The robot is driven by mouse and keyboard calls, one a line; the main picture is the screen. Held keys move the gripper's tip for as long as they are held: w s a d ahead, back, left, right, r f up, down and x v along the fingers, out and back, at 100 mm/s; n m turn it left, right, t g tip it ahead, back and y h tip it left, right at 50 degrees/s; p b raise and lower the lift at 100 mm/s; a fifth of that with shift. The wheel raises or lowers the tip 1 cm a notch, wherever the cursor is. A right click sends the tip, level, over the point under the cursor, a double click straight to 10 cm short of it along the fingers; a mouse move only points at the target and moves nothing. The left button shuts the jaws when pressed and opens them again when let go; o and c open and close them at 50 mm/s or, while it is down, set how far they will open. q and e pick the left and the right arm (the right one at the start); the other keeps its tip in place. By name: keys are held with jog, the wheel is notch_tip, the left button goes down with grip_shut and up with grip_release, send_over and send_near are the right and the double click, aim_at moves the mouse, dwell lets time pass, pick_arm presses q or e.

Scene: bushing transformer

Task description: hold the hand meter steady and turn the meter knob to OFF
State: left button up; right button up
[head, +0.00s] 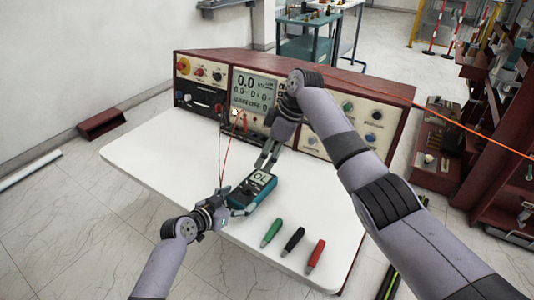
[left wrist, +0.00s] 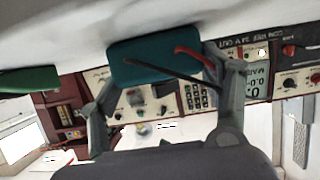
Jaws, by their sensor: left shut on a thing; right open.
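The hand meter (head: 252,188), teal with a dark face and a lit display reading "OL", lies on the white tabletop. Its knob is too small to make out, and I cannot tell its setting. My left gripper (head: 229,197) is shut on the meter from its left side. In the left wrist view the meter's teal body (left wrist: 140,68) shows between the fingers, with a red and a black lead beside it. My right gripper (head: 264,160) is open, reaching down over the meter's upper end; I cannot tell whether it touches it.
The white tabletop (head: 150,165) is clear at left. A red-framed instrument panel (head: 225,95) stands behind the meter. Green (head: 271,232), black (head: 293,240) and red (head: 316,255) pen-like pieces lie at front right. Thin leads (head: 226,150) hang between the panel and the meter area.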

aim_at(248, 185)
jog(key=shift+c, duration=0.5)
jog(key=shift+c, duration=0.7)
jog(key=shift+a+r+m+h, duration=0.15)
jog(key=shift+m+h, duration=0.15)
jog(key=shift+m, duration=0.6)
jog(key=shift+c, duration=1.2)
jog(key=m, duration=0.1)
jog(key=m+t+h, duration=0.1)
jog(key=m, duration=0.1)
jog(key=a+m, duration=0.1)
jog(key=shift+s+a+r, duration=0.1)
jog(key=shift+s+r, duration=0.1)
jog(key=shift+s, duration=0.2)
jog(key=shift+c, duration=0.3)
jog(key=s+a+f+m+t+h, duration=0.2)
jog(key=s+a+m, duration=0.15)
jog(key=m, duration=0.55)
jog(key=shift+t, duration=0.3)
jog(key=x, duration=1.1)
jog(key=shift+w+a+r, duration=0.1)
jog(key=shift+c, duration=0.3)
grip_shut()
